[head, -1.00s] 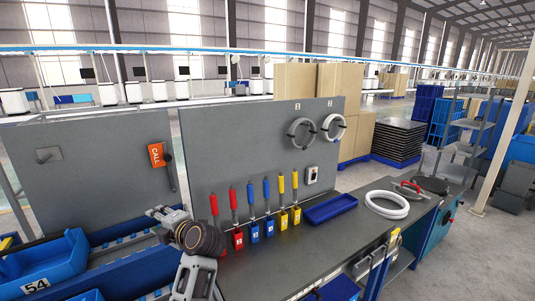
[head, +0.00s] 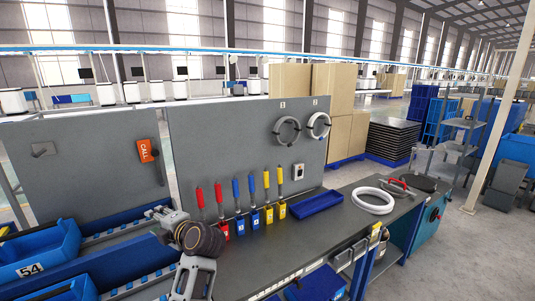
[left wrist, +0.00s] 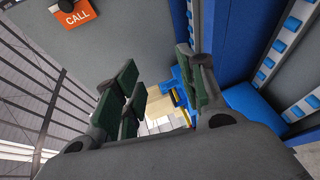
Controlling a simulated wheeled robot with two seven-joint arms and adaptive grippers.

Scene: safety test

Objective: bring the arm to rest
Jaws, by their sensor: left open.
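My left arm comes in low at the left of the head view. Its gripper (head: 160,213) points left, over the blue-edged roller track beside the workbench. In the left wrist view the gripper's two fingers (left wrist: 157,65) with green pads stand wide apart. Nothing is between them. Part of the fingers is hidden behind the wrist in the head view. My right arm and gripper are not in view.
A grey panel (head: 225,140) stands behind several red, blue and yellow screwdrivers (head: 237,197), right of my gripper. A blue bin marked 54 (head: 35,250) is at the left. The dark bench top (head: 270,240) is mostly clear. An orange CALL sign (head: 145,151) hangs behind.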

